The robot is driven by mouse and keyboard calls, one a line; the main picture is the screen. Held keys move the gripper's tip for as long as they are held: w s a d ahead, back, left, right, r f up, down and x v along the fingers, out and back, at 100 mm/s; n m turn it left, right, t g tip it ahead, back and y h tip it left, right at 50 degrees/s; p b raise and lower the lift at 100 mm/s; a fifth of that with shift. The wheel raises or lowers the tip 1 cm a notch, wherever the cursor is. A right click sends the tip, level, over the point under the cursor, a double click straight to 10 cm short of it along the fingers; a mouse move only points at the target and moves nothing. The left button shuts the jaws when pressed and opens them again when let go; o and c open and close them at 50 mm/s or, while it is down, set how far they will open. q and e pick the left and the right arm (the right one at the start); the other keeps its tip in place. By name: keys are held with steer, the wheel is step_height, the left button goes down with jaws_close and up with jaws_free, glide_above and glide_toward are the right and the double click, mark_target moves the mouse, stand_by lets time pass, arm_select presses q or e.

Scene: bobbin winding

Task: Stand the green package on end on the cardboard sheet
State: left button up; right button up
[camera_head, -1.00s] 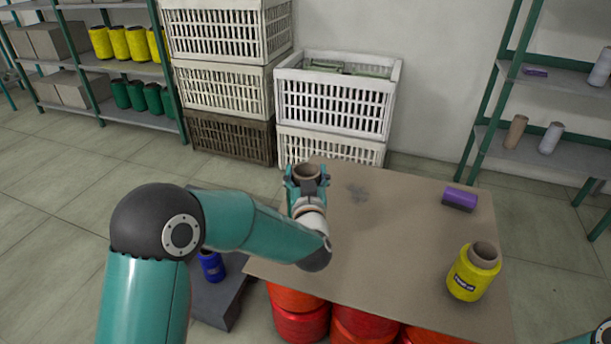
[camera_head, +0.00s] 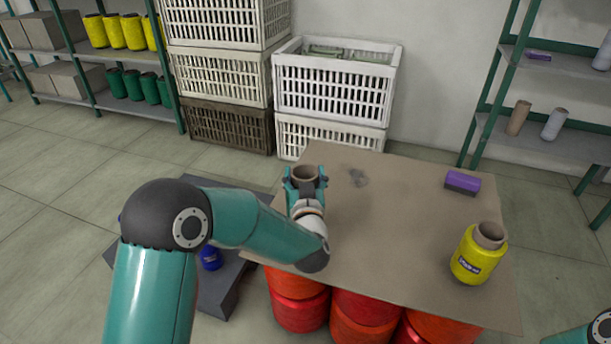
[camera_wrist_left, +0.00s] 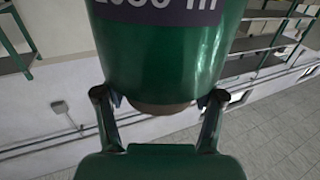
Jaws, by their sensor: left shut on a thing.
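My left gripper (camera_head: 305,182) is shut on the green package, over the left part of the cardboard sheet (camera_head: 390,230). In the head view only the package's round brown core end (camera_head: 306,172) shows clearly, facing up between the fingers. In the left wrist view the green package (camera_wrist_left: 165,55) fills the upper middle, with a dark band and pale lettering, one finger on each side. My gripper and arm hide its lower part in the head view, so I cannot tell whether it touches the sheet. My right gripper is out of view.
A yellow package (camera_head: 478,255) stands upright at the sheet's right, and a purple block (camera_head: 462,183) lies behind it. White crates (camera_head: 335,88) stand behind. The sheet's middle is clear.

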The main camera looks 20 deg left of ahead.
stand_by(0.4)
arm_select(q)
step_height(320, 180, down, 5)
steer(key=b, duration=0.4)
steer(key=shift+r, duration=0.15)
stand_by(0.6)
steer(key=o, duration=1.5)
